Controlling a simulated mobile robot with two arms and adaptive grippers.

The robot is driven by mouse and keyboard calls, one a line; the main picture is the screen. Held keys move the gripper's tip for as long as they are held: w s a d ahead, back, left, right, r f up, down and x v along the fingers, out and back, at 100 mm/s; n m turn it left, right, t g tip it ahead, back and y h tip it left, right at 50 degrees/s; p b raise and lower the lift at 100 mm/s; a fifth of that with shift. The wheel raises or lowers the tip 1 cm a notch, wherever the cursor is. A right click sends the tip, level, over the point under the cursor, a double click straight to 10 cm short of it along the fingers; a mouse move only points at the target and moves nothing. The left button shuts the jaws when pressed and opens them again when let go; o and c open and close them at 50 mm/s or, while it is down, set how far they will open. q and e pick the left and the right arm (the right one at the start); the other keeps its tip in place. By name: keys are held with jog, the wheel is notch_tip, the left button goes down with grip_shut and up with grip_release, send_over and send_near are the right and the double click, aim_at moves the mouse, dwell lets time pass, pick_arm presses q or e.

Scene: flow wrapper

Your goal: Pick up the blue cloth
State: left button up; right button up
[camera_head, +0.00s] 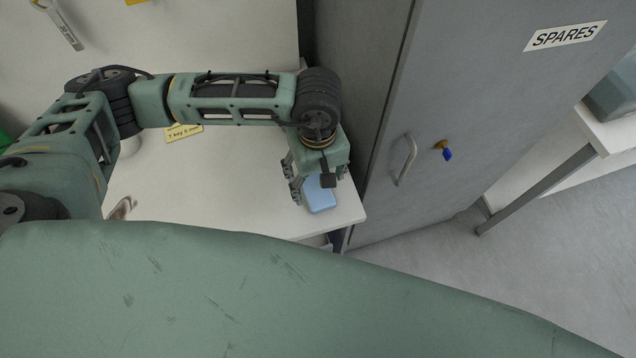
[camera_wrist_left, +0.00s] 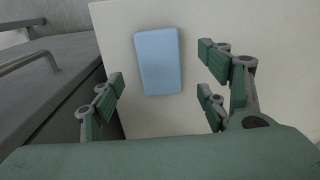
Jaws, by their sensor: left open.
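The blue cloth (camera_head: 319,198) is a light blue rounded block lying flat near the right front corner of the white table (camera_head: 215,200). In the left wrist view the cloth (camera_wrist_left: 158,61) lies ahead of the fingers, between their two sides and apart from them. My left gripper (camera_head: 306,188) points down over the cloth and hides part of it in the head view. In the left wrist view the left gripper (camera_wrist_left: 163,95) is open with nothing between its fingers. My right gripper is not in view.
A grey cabinet (camera_head: 440,90) labelled SPARES stands right beside the table's right edge, with a handle (camera_head: 405,160) and a key (camera_head: 444,150). A yellow label (camera_head: 184,132) is on the table behind my left arm. The table's middle is mostly clear.

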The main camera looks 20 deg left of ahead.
aim_at(318, 190)
pick_arm(q)
notch_tip(318, 190, down, 4)
jog(key=shift+r+p, duration=0.1)
jog(key=shift+p, duration=0.7)
jog(key=shift+d+f, duration=0.1)
jog(key=shift+f, duration=0.35)
jog(key=c, duration=0.9)
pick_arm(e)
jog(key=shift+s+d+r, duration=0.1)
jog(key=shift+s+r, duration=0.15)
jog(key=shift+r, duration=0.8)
